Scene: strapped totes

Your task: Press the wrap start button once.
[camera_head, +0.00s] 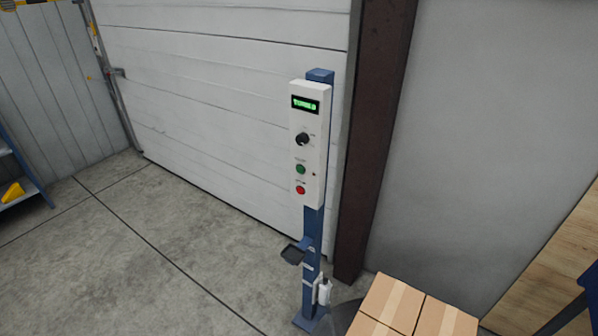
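A white control panel (312,145) is mounted on a blue post (312,235) in front of a white sectional door. It has a lit green display (305,104) at the top, with text too small to read surely. Below it are a black knob (302,139), a green button (300,169) and a red button (300,190). The labels beside the buttons are too small to read. My gripper does not show in the head view, and nothing touches the panel.
Taped cardboard boxes (420,308) stand at the lower right, close to the post's foot. A black holder (292,254) and a white bottle (324,291) are on the post's lower part. A dark steel column (372,150) stands behind it. The floor left of the post is clear.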

